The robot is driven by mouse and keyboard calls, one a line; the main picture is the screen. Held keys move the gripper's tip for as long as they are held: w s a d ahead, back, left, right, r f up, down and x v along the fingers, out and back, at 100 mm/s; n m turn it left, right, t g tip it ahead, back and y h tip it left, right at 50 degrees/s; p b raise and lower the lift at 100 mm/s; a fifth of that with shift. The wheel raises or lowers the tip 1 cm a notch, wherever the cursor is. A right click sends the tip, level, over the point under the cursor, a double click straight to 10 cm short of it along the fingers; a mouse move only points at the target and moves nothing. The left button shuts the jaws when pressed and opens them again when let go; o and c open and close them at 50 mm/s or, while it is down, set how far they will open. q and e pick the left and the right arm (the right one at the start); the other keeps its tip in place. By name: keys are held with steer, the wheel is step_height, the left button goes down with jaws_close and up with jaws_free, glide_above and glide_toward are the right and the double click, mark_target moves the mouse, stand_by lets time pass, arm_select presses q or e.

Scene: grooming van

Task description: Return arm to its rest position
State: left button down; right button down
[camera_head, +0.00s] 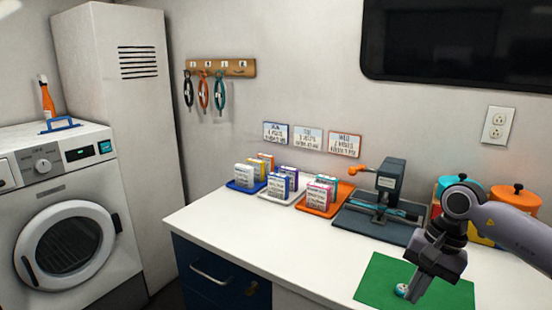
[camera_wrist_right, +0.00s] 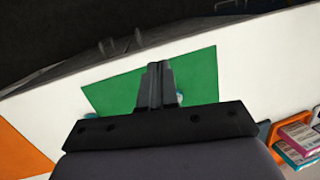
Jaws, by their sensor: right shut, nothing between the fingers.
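My right gripper (camera_head: 415,287) comes in from the right and points down over the green mat (camera_head: 372,283) on the white counter. Its fingers are shut with nothing seen between them. In the right wrist view the shut fingers (camera_wrist_right: 157,82) stand in front of the green mat (camera_wrist_right: 205,72). A small round white and teal object (camera_head: 402,290) is on the mat beside the fingertips. I cannot tell whether they touch it. It is mostly hidden behind the fingers in the right wrist view. My left gripper is not in view.
Blue (camera_head: 240,187), white (camera_head: 273,196) and orange (camera_head: 312,211) trays hold small boxes. A dark press (camera_head: 389,184) with an orange handle stands behind the mat. Orange-lidded (camera_head: 516,196) and teal-lidded canisters stand near my right arm. The counter's front left (camera_head: 235,228) is clear.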

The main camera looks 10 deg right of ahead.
steer(key=s+a+m+t+y, duration=0.2)
steer(key=a+m+t+y, duration=0.1)
steer(key=a+m+y, duration=0.65)
steer(key=s+a+m+t+y, duration=0.25)
steer(key=a+m+y, duration=0.35)
steer(key=a+m, duration=0.65)
steer(key=d+f+m+t+h, duration=0.2)
steer(key=f+m+t+h, duration=0.3)
steer(key=m, duration=0.8)
steer(key=d+f+m+t+h, duration=0.3)
steer(key=f+m+t+h, duration=0.3)
steer(key=m, duration=0.6)
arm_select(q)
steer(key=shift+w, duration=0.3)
arm_select(e)
steer(key=s+d+f+m+g+h, duration=0.2)
steer(key=s+f+m+g, duration=0.1)
steer(key=s+f+m, duration=0.3)
steer(key=s+d+f+m+g+h, duration=0.3)
steer(key=s+f+m, duration=0.3)
steer(key=f+m, duration=0.1)
steer(key=shift+s+f+m, duration=0.3)
steer(key=shift+f+m, duration=0.1)
steer(key=shift+m, duration=0.1)
